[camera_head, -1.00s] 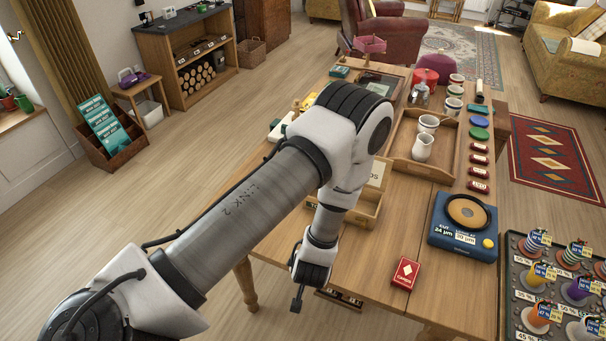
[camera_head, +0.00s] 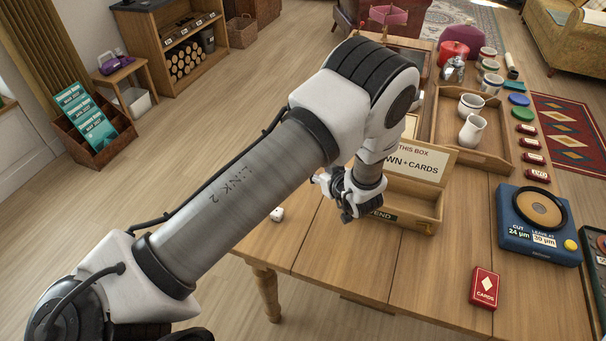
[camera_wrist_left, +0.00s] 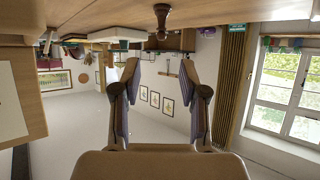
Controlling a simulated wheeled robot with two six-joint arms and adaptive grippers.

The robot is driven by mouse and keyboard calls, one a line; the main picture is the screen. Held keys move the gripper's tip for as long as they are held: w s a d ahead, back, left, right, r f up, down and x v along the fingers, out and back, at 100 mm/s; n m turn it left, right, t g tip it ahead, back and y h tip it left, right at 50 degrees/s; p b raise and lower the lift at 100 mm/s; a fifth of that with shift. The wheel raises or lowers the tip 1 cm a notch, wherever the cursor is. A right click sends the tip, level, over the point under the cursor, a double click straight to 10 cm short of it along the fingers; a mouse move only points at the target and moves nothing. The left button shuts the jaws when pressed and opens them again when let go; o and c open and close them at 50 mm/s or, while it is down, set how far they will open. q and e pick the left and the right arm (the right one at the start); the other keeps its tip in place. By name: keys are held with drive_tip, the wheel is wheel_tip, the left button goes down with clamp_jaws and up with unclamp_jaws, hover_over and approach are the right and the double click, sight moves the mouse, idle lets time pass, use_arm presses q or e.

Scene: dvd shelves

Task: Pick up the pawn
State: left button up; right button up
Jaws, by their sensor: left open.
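A dark brown pawn (camera_wrist_left: 161,22) shows upside down at the top of the left wrist view, on the wooden table top. My left gripper (camera_wrist_left: 160,75) is open and empty; its two fingers lie to either side of the pawn's line, and the pawn is beyond the fingertips. In the head view my left gripper (camera_head: 345,195) is low over the table beside the wooden box (camera_head: 412,217), whose sign partly reads "THIS BOX" and "CARDS". The pawn is not visible in the head view. A red card pack (camera_head: 485,287) lies on the table's front right.
A small white die (camera_head: 277,213) lies near the table's left edge. A blue device (camera_head: 538,225) stands at the right. A wooden tray (camera_head: 484,158) holds a white jug and a cup behind the box. The table's front middle is clear.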

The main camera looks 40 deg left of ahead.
use_arm(q)
drive_tip(key=p+x, duration=0.1)
drive_tip(key=x, duration=0.7)
drive_tip(key=shift+a+f+p, duration=0.15)
drive_tip(key=shift+f+p, duration=0.1)
drive_tip(key=shift+p, duration=0.05)
drive_tip(key=shift+w+a+f, duration=0.2)
drive_tip(key=shift+a+f, duration=0.05)
drive_tip(key=shift+f, duration=0.05)
drive_tip(key=shift+s+r, duration=0.1)
clamp_jaws()
